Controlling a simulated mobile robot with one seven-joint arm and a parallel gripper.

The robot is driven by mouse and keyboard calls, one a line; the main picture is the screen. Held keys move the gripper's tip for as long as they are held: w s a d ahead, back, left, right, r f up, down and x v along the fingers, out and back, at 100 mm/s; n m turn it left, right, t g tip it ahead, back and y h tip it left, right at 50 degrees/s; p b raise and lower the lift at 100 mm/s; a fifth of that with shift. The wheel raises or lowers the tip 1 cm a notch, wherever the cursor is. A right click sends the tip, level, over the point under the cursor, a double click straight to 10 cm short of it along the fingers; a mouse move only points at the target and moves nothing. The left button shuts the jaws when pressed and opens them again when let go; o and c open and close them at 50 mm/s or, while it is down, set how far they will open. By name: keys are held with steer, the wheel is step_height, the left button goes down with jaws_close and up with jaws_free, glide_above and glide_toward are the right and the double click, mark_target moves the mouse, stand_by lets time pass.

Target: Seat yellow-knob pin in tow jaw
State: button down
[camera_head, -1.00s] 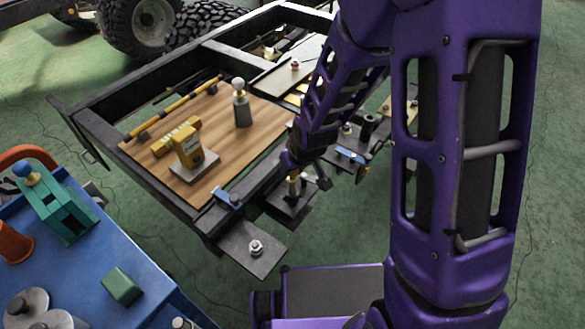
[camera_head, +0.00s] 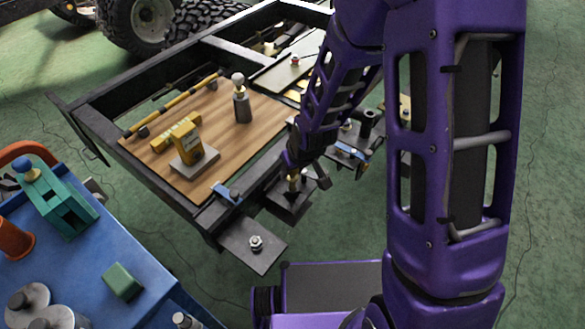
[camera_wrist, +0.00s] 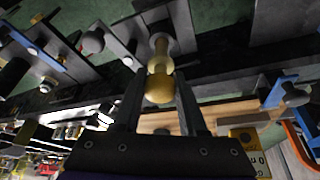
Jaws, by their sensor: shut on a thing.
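My gripper (camera_wrist: 158,95) is shut on the yellow-knob pin (camera_wrist: 161,87), gripping its round gold-yellow knob in the wrist view. Beyond the knob, a paler brass shank runs up to a rounded end or collar over a grey plate. I take this dark bracket at the frame's edge for the tow jaw (camera_head: 287,209). In the head view, my gripper (camera_head: 296,176) is just above it, and a bit of brass shows between them. The pin looks close to upright there. The knob and fingers hide the hole, so I cannot tell how deep the pin sits.
A flat grey plate with a bolt (camera_head: 256,242) juts out nearby, and a blue clamp (camera_head: 227,194) sits on the frame. A wooden board (camera_head: 222,150) carries yellow blocks and a ball-topped post (camera_head: 240,100). A blue trolley (camera_head: 95,255) stands at the lower left.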

mark_target(294, 177)
steer(key=shift+f, duration=1.9)
stand_by(0.4)
steer(key=shift+c, duration=1.9)
jaws_free()
steer(key=shift+r, duration=0.1)
steer(key=shift+r+p, duration=0.95)
steer(key=shift+r, duration=0.45)
step_height(294, 177, up, 5)
steer(key=p, duration=0.3)
steer(key=shift+r+p, duration=0.1)
steer(key=shift+p, duration=0.25)
